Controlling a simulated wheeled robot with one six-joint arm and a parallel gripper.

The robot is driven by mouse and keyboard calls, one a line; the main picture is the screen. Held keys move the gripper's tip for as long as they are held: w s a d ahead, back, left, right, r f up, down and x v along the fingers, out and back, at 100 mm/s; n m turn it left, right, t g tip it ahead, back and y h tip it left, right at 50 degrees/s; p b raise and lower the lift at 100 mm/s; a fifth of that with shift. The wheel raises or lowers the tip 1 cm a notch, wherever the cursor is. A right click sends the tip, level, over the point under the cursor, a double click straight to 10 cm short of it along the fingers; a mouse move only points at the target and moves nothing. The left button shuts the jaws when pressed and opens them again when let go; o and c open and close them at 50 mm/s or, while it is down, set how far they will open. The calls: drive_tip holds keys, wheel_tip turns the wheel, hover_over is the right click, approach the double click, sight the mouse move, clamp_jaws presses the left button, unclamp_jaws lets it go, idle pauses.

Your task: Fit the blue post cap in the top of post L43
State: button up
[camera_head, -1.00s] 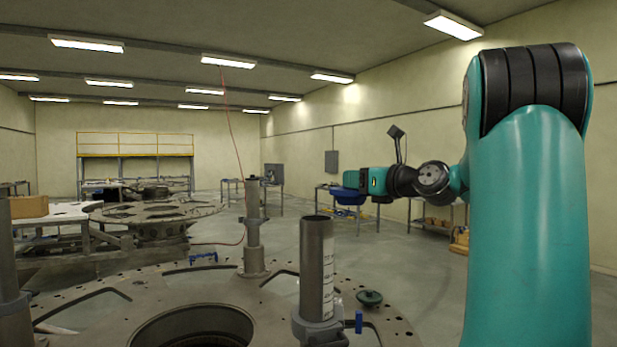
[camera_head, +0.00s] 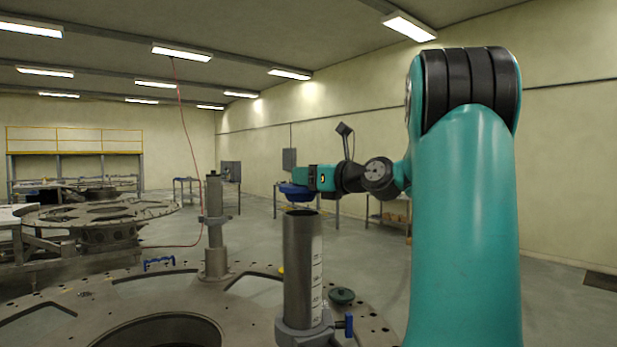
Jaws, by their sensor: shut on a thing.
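My gripper (camera_head: 303,184) extends left from my teal arm and is shut on the blue post cap (camera_head: 295,193). Its fingers are too small to make out clearly. The cap shows just above the top of the near grey post (camera_head: 302,265) in the picture; I cannot tell the distance between them. This post stands upright on the turret plate, with an open top and white markings on its side. A second, thinner post (camera_head: 214,220) stands farther back, to the left. I cannot read a label L43 on either post.
The turret plate (camera_head: 247,316) has a large central opening and cutouts. A dark green round part (camera_head: 342,296) and a blue clamp-like part (camera_head: 349,325) are right of the near post's foot. A red hose hangs behind.

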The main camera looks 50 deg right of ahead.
sight(312, 198)
drive_tip(key=shift+f+b, duration=1.8)
drive_tip(key=shift+f, duration=0.1)
drive_tip(key=shift+s, duration=0.1)
drive_tip(key=shift+s+r+p, duration=0.1)
drive_tip(key=shift+s+p, duration=0.05)
drive_tip(key=shift+p, duration=0.75)
drive_tip(key=shift+f+b, duration=0.4)
drive_tip(key=shift+f, duration=0.3)
drive_tip(key=o, duration=0.7)
drive_tip(key=shift+o, duration=0.2)
